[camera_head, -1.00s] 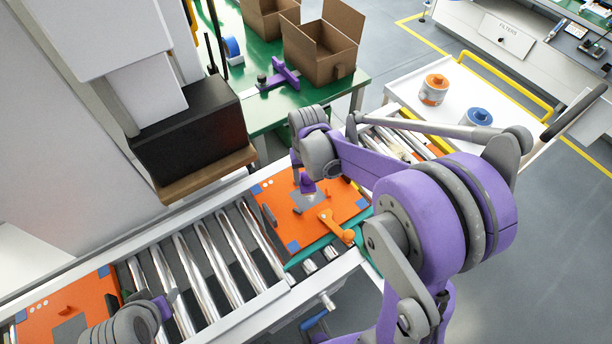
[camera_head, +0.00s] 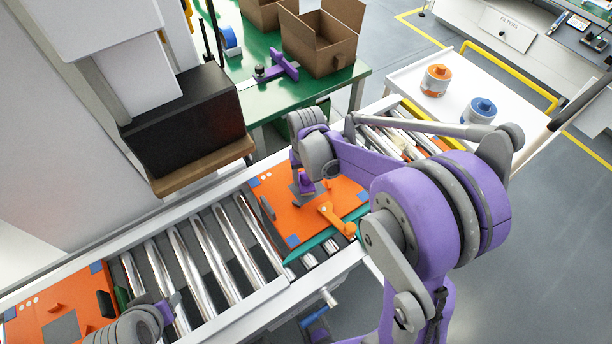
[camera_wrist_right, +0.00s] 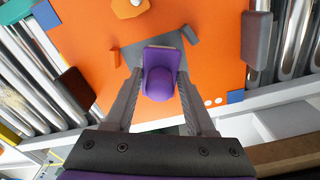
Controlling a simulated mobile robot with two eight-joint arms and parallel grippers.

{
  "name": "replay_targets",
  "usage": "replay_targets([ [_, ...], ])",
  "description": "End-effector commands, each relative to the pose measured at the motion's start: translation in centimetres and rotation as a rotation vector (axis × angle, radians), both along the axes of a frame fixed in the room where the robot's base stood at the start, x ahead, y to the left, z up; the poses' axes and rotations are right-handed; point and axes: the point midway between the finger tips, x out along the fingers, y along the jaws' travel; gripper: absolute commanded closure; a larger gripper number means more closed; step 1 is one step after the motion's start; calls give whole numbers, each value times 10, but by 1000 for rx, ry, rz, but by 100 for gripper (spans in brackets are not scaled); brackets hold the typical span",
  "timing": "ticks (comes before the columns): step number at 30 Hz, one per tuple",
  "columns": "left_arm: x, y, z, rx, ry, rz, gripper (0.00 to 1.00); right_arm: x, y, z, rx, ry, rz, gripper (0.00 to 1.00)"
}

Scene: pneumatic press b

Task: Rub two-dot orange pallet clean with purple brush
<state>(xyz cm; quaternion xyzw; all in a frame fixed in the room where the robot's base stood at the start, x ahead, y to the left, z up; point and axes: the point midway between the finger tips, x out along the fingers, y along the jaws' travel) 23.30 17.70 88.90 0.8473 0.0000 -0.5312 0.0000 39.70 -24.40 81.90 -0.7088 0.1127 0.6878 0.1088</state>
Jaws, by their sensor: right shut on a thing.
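The two-dot orange pallet (camera_head: 284,211) lies on the roller conveyor at the middle of the head view. It has blue corners, a grey patch and an orange lever handle (camera_head: 337,219). Its two white dots show in the right wrist view, on its orange face (camera_wrist_right: 215,70). My right gripper (camera_wrist_right: 158,82) is shut on the purple brush (camera_wrist_right: 161,84), which is over the pallet by the grey patch (camera_wrist_right: 178,38). I cannot tell if it touches. My left gripper (camera_head: 168,308) is over the conveyor at lower left, its jaws unclear.
A three-dot orange pallet (camera_head: 60,300) lies at the conveyor's left end. The black press block (camera_head: 190,125) overhangs behind the rollers. A green table (camera_head: 290,100) holds cardboard boxes (camera_head: 325,40) and a purple tool. A white cart (camera_head: 455,108) with two tins stands at right.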

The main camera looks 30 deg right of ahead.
Motion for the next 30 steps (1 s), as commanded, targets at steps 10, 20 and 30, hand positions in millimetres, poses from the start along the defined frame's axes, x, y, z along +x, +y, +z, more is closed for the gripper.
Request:
replay_targets([
  [10, 0, 0, 0, 0, 0, 0, 50, 0, 0, 0, 0, 0, 0, 100],
  [20, -1, 0, -6, 0, 2, 0, 50, 0, 0, -7, 0, 1, 0, 100],
  [30, -2, 0, -12, 0, 5, 0, 50, 0, 0, -14, 0, 1, 0, 100],
])
